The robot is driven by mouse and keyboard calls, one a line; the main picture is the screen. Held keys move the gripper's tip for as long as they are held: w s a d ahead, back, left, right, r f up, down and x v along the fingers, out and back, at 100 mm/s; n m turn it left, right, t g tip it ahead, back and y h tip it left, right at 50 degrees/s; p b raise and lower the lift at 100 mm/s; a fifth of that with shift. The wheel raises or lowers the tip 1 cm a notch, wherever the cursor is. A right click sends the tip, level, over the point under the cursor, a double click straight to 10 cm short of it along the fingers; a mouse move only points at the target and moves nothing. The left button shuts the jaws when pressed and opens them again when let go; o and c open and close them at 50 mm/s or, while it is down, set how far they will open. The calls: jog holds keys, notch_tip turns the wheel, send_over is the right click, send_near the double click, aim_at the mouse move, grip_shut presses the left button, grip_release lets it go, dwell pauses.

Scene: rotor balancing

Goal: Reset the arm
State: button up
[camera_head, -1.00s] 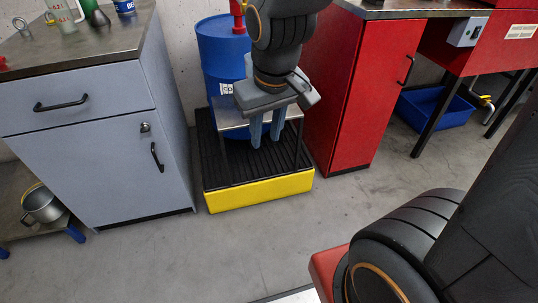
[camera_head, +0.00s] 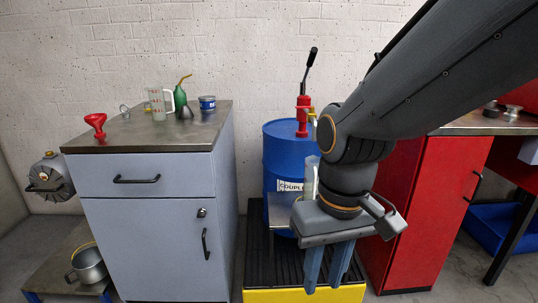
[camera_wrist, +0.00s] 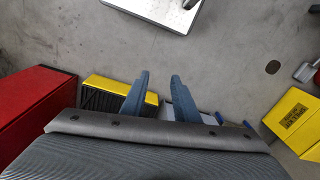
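My arm (camera_head: 415,85) reaches in from the upper right in the head view and bends down at the wrist. My gripper (camera_head: 323,286) hangs fingers-down in front of the blue drum, above or in front of the spill pallet; the exact height is unclear. Its two blue-grey fingers stand apart with nothing between them. In the wrist view my gripper (camera_wrist: 159,78) also shows a clear gap between the fingers, with grey floor beyond.
A blue drum (camera_head: 281,160) with a red hand pump (camera_head: 303,115) stands on a yellow-edged spill pallet (camera_head: 290,296). A grey cabinet (camera_head: 150,180) is left, a red cabinet (camera_head: 440,190) right. A yellow box (camera_wrist: 296,122) and open floor show in the wrist view.

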dwell(0.3)
jog(key=d+r+m+p, duration=0.2)
jog(key=d+r+p, duration=0.6)
jog(key=p, duration=0.8)
jog(key=shift+d+r+m+h, duration=0.2)
jog(key=shift+d+m+h, duration=0.1)
